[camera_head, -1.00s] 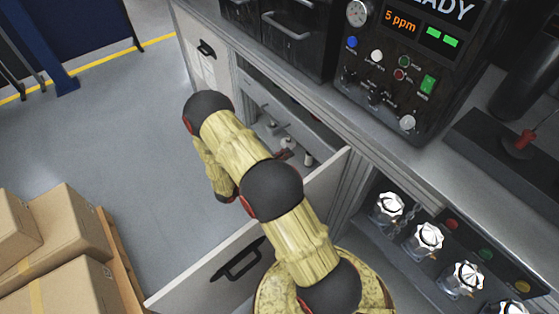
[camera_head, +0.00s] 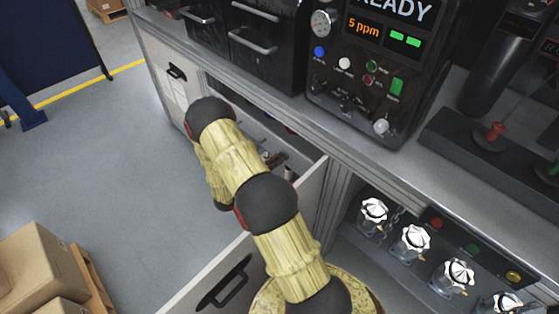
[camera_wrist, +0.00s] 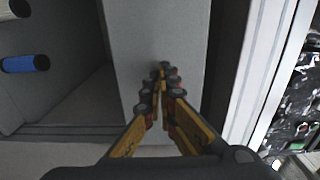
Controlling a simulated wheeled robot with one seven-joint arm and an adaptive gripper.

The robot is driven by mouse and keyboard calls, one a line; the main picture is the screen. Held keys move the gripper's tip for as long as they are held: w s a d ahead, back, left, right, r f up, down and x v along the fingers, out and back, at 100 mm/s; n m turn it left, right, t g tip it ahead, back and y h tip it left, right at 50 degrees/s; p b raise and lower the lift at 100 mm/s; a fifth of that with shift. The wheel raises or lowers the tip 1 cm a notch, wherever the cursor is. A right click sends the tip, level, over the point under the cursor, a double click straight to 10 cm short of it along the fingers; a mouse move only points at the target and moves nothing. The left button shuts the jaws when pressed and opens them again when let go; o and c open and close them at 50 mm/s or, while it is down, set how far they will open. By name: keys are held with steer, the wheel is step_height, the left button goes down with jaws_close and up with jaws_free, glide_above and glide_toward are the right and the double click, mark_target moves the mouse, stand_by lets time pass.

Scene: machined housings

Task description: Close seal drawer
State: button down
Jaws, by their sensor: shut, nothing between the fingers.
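The open drawer (camera_head: 312,190) sticks out from the cabinet in the head view. Its pale front, with a black handle (camera_head: 222,282), is at the lower left. My arm crosses over the drawer and hides much of its inside. My gripper (camera_head: 273,158) is barely visible there, reaching into the drawer area. In the wrist view, my gripper (camera_wrist: 162,70) is shut and empty, its fingertips together over or against a plain grey panel (camera_wrist: 155,30). I cannot tell whether they touch it. A blue cylinder (camera_wrist: 25,64) lies left of the panel.
A dark machine (camera_head: 375,65) with a lit display stands on the counter. Several silver-knobbed fittings (camera_head: 415,240) sit on a shelf at the right. Cardboard boxes (camera_head: 38,265) stand at the lower left. The grey floor (camera_head: 90,160) left of the drawer is clear.

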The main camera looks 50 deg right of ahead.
steer(key=d+p, duration=0.1)
steer(key=d, duration=0.2)
steer(key=d+p, duration=0.1)
steer(key=d, duration=0.2)
steer(key=s+d, duration=0.1)
steer(key=d, duration=0.3)
steer(key=shift+s+p, duration=0.1)
steer(key=shift+p, duration=0.3)
steer(key=shift+a, duration=0.1)
steer(key=w+a+p, duration=0.1)
steer(key=a+p, duration=0.2)
steer(key=a, duration=1.1)
steer(key=shift+w, duration=0.3)
